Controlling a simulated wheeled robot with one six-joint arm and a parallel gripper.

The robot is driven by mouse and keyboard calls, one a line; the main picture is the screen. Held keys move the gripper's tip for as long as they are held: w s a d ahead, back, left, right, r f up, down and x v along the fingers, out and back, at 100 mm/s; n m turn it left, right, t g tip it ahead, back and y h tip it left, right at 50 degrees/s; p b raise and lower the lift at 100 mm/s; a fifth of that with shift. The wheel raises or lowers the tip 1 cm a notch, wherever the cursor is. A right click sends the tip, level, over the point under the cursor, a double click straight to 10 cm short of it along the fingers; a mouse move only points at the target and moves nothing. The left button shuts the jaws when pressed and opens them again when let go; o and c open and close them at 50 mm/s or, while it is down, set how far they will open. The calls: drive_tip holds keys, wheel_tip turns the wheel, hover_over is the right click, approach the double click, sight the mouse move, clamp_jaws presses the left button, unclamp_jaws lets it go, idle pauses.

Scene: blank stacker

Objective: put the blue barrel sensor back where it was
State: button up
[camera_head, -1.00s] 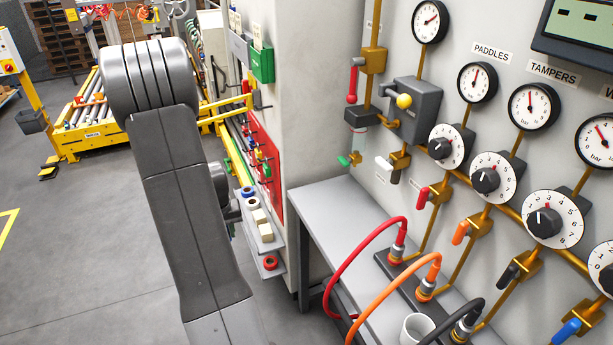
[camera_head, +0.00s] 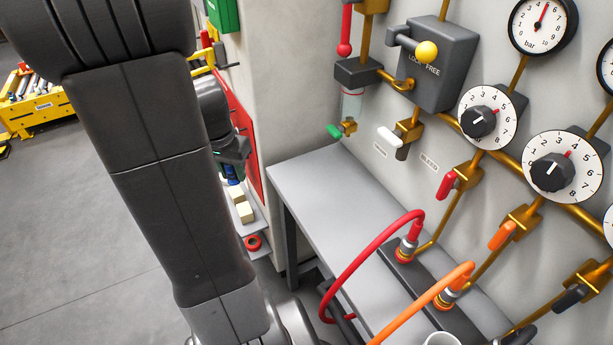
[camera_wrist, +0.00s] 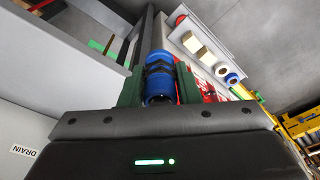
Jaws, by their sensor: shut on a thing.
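The blue barrel sensor (camera_wrist: 158,72) is a blue cylinder with dark bands. In the wrist view it sits between the two green fingers of my gripper (camera_wrist: 158,84), which is shut on it. In the head view my gripper (camera_head: 232,160) is partly hidden behind my own arm, beside the wall's corner, with a bit of blue showing at it. A narrow ledge (camera_head: 262,253) with small parts is just below it in the head view. The sensor looks clear of the ledge in the wrist view. I cannot tell which spot the sensor came from.
A red panel (camera_head: 246,140) is on the wall behind. A grey bench (camera_head: 325,190) with red and orange hoses stands right. Gauges and valves cover the right wall.

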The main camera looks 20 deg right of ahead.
drive_tip(key=p, duration=0.3)
approach(307, 173)
drive_tip(key=shift+w+d+f+b, duration=0.2)
drive_tip(key=shift+f+b, duration=0.1)
drive_tip(key=shift+f, duration=0.25)
wheel_tip(307, 173, down, 4)
drive_tip(key=shift+a+r, duration=0.1)
drive_tip(key=shift+r, duration=0.05)
drive_tip(key=shift+w+d+f, duration=0.1)
drive_tip(key=shift+d+f, duration=0.1)
drive_tip(key=shift+f, duration=0.35)
drive_tip(key=shift+f, duration=0.15)
drive_tip(key=o, duration=1)
